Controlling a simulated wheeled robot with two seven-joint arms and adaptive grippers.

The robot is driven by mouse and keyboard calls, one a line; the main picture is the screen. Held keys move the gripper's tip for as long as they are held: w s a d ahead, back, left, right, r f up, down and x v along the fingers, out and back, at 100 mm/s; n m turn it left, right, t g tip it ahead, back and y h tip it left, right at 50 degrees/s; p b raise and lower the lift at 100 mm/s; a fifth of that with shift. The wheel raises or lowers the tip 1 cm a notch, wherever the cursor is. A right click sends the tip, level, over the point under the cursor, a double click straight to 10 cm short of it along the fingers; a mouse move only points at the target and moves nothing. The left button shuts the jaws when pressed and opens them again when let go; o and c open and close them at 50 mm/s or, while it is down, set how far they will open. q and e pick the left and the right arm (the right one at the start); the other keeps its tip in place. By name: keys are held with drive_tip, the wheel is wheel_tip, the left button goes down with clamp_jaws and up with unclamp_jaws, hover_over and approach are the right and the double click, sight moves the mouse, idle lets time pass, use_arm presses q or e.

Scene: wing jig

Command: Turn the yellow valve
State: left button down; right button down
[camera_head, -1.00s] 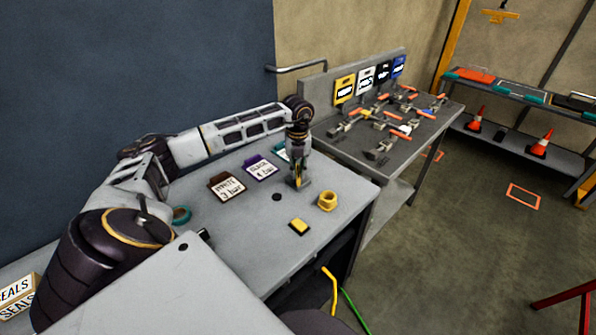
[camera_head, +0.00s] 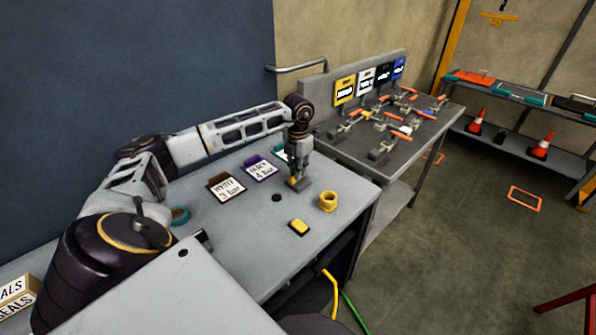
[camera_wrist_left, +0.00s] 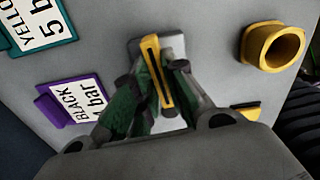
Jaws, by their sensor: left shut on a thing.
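The yellow valve (camera_wrist_left: 150,52) shows in the left wrist view as a narrow yellow bar over a grey base plate (camera_wrist_left: 174,44) on the bench. My left gripper (camera_wrist_left: 158,82) points down over it, with one green-padded finger on each side, and is shut on the bar. In the head view my left gripper (camera_head: 298,178) stands upright over the valve's grey base, and only a little yellow shows beside the fingers. The fingers hide the rest of the valve. My right gripper is not in view.
A yellow ring fitting (camera_head: 328,201) and a small yellow block (camera_head: 298,227) sit on the grey bench (camera_head: 240,240) near the valve. Brown (camera_head: 226,187) and purple (camera_head: 258,168) label stands are to its left. A second table (camera_head: 425,140) with clamps is behind.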

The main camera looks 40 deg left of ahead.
use_arm(q)
drive_tip(key=shift+m, duration=0.6)
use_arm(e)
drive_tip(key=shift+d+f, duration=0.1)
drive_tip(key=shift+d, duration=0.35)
use_arm(q)
drive_tip(key=c, duration=1.5)
unclamp_jaws()
drive_tip(key=shift+c, duration=0.2)
drive_tip(key=shift+o, duration=0.4)
wheel_tip(320, 180, up, 12)
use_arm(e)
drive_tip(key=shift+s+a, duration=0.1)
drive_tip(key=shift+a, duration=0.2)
